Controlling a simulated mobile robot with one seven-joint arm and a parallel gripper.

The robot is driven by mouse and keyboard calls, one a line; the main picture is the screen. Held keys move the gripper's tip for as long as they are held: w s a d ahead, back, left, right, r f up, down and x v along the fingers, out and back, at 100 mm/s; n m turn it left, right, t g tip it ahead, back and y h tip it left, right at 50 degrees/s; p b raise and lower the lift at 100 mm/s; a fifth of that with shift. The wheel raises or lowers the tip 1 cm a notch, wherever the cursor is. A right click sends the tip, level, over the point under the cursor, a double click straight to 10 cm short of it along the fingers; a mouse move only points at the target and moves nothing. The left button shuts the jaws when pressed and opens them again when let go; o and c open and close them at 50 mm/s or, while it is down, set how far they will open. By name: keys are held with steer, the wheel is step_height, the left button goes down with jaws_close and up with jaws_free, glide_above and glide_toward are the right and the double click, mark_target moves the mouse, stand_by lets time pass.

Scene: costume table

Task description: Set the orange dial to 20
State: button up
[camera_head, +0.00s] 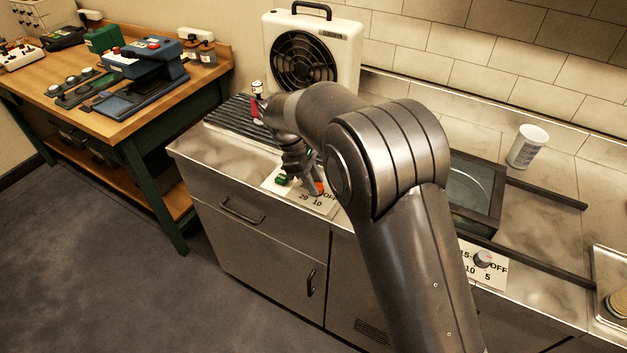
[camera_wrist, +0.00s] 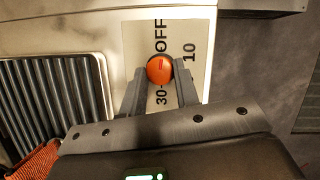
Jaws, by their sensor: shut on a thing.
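The orange dial (camera_wrist: 159,70) sits on a white plate (camera_wrist: 205,40) with printed labels. In the wrist view OFF, 10 and 30 show around it; my gripper (camera_wrist: 158,72) covers the place of the 20. In the head view the plate (camera_head: 285,184) shows 20 and 10, and the dial (camera_head: 319,187) is partly hidden by my gripper (camera_head: 312,182). My fingers are shut on the dial, one on each side. A faint line shows on its face, but I cannot tell which label it points to.
A second, grey dial (camera_head: 482,258) on its own label plate is at right. A fan heater (camera_head: 312,52) and ridged grill (camera_head: 240,122) stand on the counter behind my gripper. A white cup (camera_head: 527,147) is at the back right. A wooden workbench (camera_head: 150,118) stands at left.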

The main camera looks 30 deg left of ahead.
steer(key=m, duration=0.1)
steer(key=m+g, duration=0.1)
steer(key=m, duration=0.1)
steer(key=m+g, duration=0.1)
steer(key=m, duration=0.1)
steer(key=shift+w, duration=0.3)
steer(key=m+g, duration=0.1)
steer(key=m, duration=0.2)
steer(key=m+g+y, duration=0.1)
steer(key=m, duration=0.2)
steer(key=shift+w+d, duration=0.1)
steer(key=shift+w, duration=0.05)
steer(key=m+y, duration=0.1)
steer(key=m, duration=0.1)
steer(key=m+g, duration=0.1)
steer(key=m, duration=0.2)
steer(key=shift+d+y, duration=0.2)
steer(key=shift+y, duration=0.2)
steer(key=m+y, duration=0.1)
steer(key=m, duration=0.2)
steer(key=m+y, duration=0.1)
steer(key=m, duration=0.1)
steer(key=shift+d+m+g, duration=0.15)
steer(key=shift+m+g, duration=0.15)
steer(key=shift+m, duration=0.1)
steer(key=o, duration=0.9)
steer(key=shift+o, duration=0.2)
steer(key=shift+w, duration=0.1)
